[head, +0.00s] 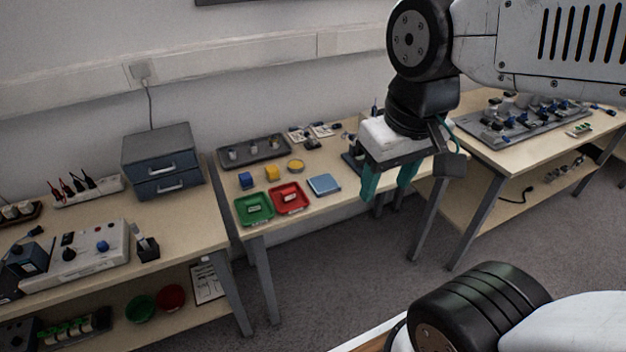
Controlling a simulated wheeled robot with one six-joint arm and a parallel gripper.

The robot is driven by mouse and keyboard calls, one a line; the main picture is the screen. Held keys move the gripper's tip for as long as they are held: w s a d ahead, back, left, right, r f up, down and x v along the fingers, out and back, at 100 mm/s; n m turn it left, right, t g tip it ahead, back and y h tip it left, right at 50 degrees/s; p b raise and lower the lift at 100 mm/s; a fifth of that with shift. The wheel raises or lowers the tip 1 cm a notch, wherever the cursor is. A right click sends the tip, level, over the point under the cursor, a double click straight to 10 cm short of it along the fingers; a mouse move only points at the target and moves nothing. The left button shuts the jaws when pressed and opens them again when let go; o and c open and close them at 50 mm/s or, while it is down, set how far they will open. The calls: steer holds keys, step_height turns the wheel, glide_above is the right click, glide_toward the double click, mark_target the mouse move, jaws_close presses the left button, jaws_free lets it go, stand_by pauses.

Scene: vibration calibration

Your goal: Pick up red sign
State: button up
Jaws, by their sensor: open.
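A red tray (277,204) sits near the front edge of the middle table, with a small pale label-like piece (290,197) in it. The piece is too small to read, and no other clear red sign shows on this table. A green tray (243,217) with a similar small piece is just left of it. My gripper (386,190) hangs from the arm at the table's right side, to the right of the red tray and apart from it. Its two teal fingers point down, spread and empty. The gripper hides part of the table's right end.
A blue flat square (324,185) lies right of the red tray. Behind are a blue cube (246,181), a yellow block (272,173), a round yellow piece (295,166) and a dark grey tray (270,158). A drawer box (160,145) stands on the left table.

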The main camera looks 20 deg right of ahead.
steer(key=w+f+t, duration=0.2)
steer(key=w+f, duration=0.4)
steer(key=w, duration=0.6)
steer(key=t, duration=0.6)
glide_above(290, 194)
steer(key=s+d, duration=0.2)
steer(key=s, duration=0.5)
step_height(290, 194, down, 15)
steer(key=f+t, duration=0.1)
steer(key=f, duration=0.2)
steer(key=f+t, duration=0.1)
steer(key=f, duration=0.2)
steer(key=w+a+f+n+t+y, duration=0.1)
steer(key=f, duration=0.2)
steer(key=shift+a+f+t, duration=0.1)
steer(key=shift+t, duration=0.2)
steer(key=x, duration=0.7)
steer(key=shift+w+a+f, duration=0.2)
steer(key=shift+w+a, duration=0.05)
steer(key=c, duration=0.7)
